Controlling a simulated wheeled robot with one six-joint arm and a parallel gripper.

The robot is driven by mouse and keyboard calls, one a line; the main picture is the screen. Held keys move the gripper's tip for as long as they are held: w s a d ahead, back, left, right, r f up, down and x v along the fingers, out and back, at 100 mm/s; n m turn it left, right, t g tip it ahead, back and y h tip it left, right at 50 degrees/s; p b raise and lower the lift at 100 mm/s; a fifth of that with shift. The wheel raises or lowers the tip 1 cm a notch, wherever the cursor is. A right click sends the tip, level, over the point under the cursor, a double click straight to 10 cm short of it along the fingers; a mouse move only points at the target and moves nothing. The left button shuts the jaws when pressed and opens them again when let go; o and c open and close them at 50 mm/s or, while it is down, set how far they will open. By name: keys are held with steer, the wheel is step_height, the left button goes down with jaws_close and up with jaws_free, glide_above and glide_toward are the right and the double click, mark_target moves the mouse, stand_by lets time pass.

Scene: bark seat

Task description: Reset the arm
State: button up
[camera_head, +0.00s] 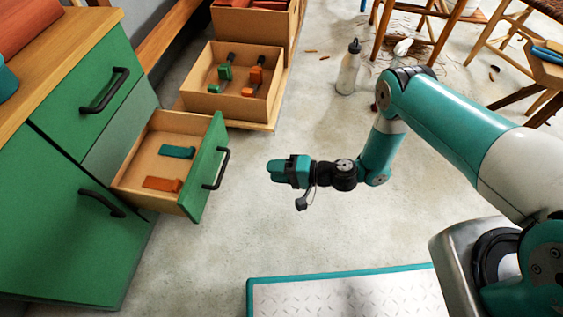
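My arm reaches in from the right, and its end, my gripper (279,171), hangs over the bare floor in the middle of the view. It points left, toward the open drawer (207,172). There is a gap between my gripper and the drawer front's handle. The fingers are small and seen from above and behind, so I cannot tell whether they are open or shut. No held object shows at the gripper.
The green cabinet (60,220) stands at left; its open drawer holds a teal block (178,152) and an orange block (162,184). A bottle (348,75) and wooden stools (405,45) stand at the back. Floor around my gripper is clear.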

steer(key=shift+s+d+r, duration=0.1)
steer(key=shift+s+d, duration=0.1)
steer(key=shift+d, duration=0.45)
step_height(320, 180, up, 29)
steer(key=w+n+g+h+p, duration=0.1)
steer(key=n+g+h+p, duration=0.1)
steer(key=n+g+h, duration=0.55)
steer(key=s+d+r+n+t+h+p, duration=0.1)
steer(key=s+d+r+t+h, duration=0.1)
steer(key=s+d+r, duration=0.55)
steer(key=s+d+r+n+t+h+p, duration=0.15)
steer(key=s+d+r, duration=0.35)
steer(key=s+r, duration=0.5)
step_height(320, 180, up, 36)
steer(key=p, duration=3.7)
steer(key=shift+s, duration=0.2)
steer(key=shift+a+r, duration=0.1)
steer(key=shift+a, duration=0.05)
